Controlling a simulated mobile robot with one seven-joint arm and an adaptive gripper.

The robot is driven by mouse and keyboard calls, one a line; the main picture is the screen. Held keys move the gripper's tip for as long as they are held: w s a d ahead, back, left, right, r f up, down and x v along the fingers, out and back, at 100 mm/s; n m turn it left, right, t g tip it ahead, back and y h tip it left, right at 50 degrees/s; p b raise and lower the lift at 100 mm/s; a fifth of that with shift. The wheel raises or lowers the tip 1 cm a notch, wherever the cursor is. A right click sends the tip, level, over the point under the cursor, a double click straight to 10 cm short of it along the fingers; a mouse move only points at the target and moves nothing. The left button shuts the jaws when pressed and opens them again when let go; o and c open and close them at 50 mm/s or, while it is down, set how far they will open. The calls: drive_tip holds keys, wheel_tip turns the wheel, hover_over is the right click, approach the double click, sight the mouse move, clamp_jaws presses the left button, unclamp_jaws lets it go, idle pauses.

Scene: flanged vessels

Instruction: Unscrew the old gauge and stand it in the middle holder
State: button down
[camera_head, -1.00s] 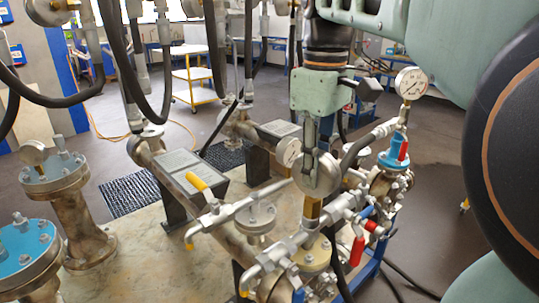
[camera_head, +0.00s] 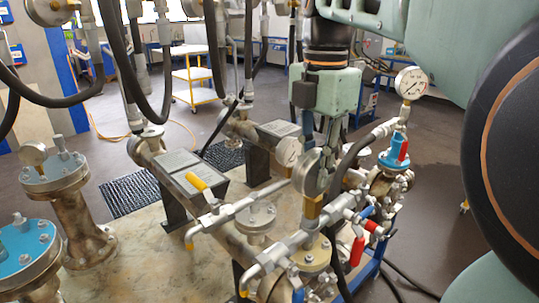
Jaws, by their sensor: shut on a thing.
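The gauge (camera_head: 310,172) held by my gripper is a round metal-cased dial seen nearly edge-on, so its face is hidden. It stands upright above a brass fitting (camera_head: 313,210) over a flanged vessel top (camera_head: 312,255). My gripper (camera_head: 325,150) points down from above and is shut on the gauge. I cannot tell whether the gauge's thread is still engaged. I cannot make out which part is the middle holder.
A white-faced gauge (camera_head: 411,83) rises on the right, close to my arm. A yellow-handled valve pipe (camera_head: 235,212) crosses in front. Black hoses (camera_head: 130,70) hang at the upper left.

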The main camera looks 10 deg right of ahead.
drive_tip(key=n, duration=0.2)
drive_tip(key=shift+n, duration=0.4)
drive_tip(key=c, duration=1.7)
unclamp_jaws()
drive_tip(key=shift+o, duration=0.2)
drive_tip(key=shift+r, duration=3.75)
drive_tip(key=shift+c, duration=0.3)
